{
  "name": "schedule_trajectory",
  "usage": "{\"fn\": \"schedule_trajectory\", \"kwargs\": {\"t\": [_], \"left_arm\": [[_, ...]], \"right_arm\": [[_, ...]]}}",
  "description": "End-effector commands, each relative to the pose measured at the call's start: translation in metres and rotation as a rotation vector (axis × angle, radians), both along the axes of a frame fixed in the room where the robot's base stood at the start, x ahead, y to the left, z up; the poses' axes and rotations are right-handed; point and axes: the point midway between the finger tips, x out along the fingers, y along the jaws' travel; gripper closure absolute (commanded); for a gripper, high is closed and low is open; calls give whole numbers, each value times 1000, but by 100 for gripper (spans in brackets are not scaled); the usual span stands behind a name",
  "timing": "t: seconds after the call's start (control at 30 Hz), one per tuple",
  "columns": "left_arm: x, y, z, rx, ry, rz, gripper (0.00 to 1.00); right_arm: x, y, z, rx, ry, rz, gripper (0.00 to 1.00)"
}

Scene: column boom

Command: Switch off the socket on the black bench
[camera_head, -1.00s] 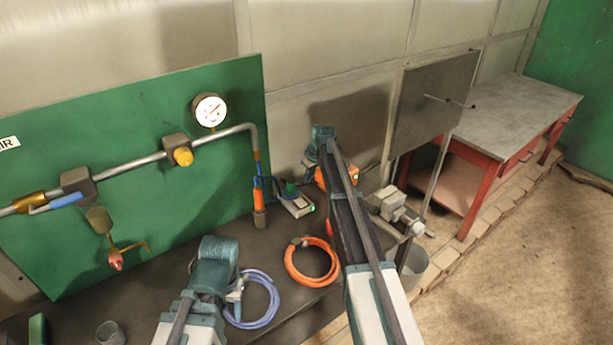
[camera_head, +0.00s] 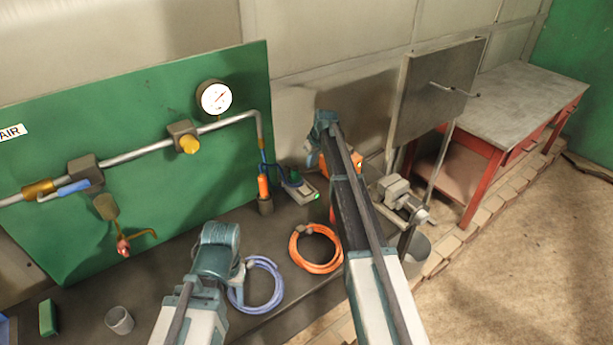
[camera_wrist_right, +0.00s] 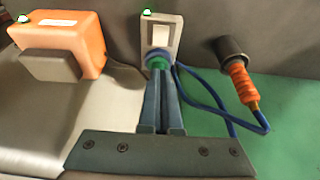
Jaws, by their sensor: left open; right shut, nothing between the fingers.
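The socket (camera_head: 304,191) lies on the black bench (camera_head: 262,222), near the green board, with a small green light lit at its end. In the right wrist view the socket (camera_wrist_right: 174,24) shows a pale rocker switch (camera_wrist_right: 160,37), a green light above it and a green and blue plug (camera_wrist_right: 158,60) below. My right gripper (camera_wrist_right: 159,78) is shut and empty, with its tips at the plug in the picture; I cannot tell whether they touch. The arm largely hides it in the head view. My left gripper (camera_head: 238,284) is open over the bench, by the blue cable coil.
An orange box (camera_wrist_right: 95,40) stands beside the socket. On the other side is an orange-handled tool (camera_wrist_right: 242,85) in a dark holder (camera_wrist_right: 232,49) with a blue cable. The blue coil (camera_head: 274,290), orange coil (camera_head: 300,258) and a cup (camera_head: 119,320) lie on the bench.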

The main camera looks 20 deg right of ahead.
Motion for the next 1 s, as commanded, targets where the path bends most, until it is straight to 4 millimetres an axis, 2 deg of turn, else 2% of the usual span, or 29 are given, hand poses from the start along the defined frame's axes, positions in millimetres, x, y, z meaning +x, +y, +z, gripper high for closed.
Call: {"fn": "schedule_trajectory", "kwargs": {"t": [0.27, 1.0], "left_arm": [[0, 0, -21, 1, 0, -4, 50], [0, 0, -120, 2, 0, -7, 50]], "right_arm": [[6, 2, -21, 0, 0, 1, 100], [34, 13, -120, 0, 0, 1, 100]]}}
